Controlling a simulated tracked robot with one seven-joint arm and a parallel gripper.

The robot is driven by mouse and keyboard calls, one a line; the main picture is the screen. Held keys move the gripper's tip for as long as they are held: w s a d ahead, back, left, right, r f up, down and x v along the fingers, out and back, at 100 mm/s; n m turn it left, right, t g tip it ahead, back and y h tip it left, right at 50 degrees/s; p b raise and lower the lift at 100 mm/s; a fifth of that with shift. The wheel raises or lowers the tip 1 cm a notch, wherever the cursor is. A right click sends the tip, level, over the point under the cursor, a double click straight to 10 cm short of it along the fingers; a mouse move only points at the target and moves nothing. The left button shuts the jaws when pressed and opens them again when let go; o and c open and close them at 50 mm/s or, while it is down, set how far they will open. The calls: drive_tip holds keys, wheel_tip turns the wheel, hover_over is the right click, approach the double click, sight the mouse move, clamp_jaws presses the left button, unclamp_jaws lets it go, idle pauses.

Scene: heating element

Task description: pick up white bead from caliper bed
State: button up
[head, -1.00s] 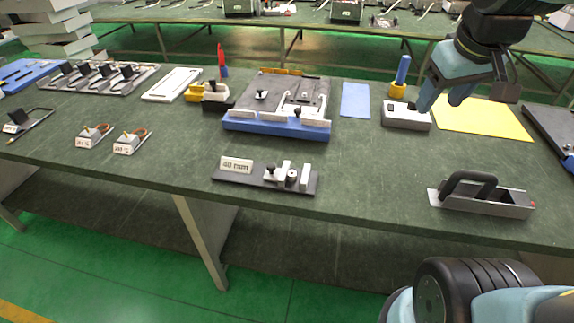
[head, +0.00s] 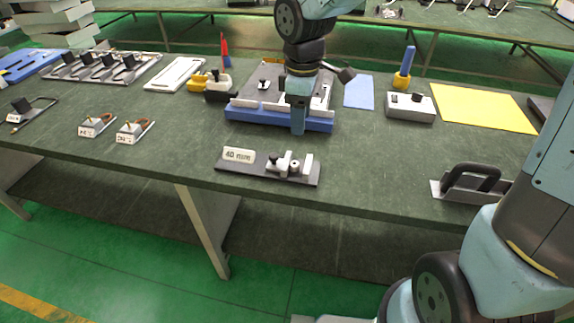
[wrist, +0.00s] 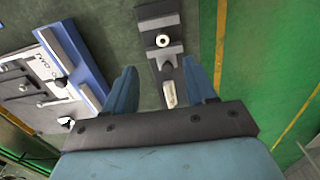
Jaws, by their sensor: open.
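The caliper bed (head: 264,175) is a dark plate near the table's front edge. It carries a 40 mm label (head: 238,155) and light blocks. The white bead (wrist: 162,40) shows in the wrist view as a small ring with a dark centre, on the caliper bed (wrist: 151,60) beyond a grey block (wrist: 166,54). My gripper (head: 298,130) hangs pointing down behind the caliper bed. In the wrist view my gripper (wrist: 160,72) is open and empty, its fingers either side of the bed's line.
A blue-based fixture (head: 260,119) stands behind the caliper bed, partly hidden by my arm. A grey box (head: 410,108) and a black-handled tool (head: 470,183) lie to the right. Two small wired blocks (head: 130,131) sit left. Table around the bed is clear.

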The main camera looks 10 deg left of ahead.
sight(294, 166)
drive_tip(key=f, duration=1.4)
drive_tip(key=shift+a+f, duration=0.1)
drive_tip(key=shift+a, duration=0.25)
drive_tip(key=shift+c, duration=0.4)
clamp_jaws()
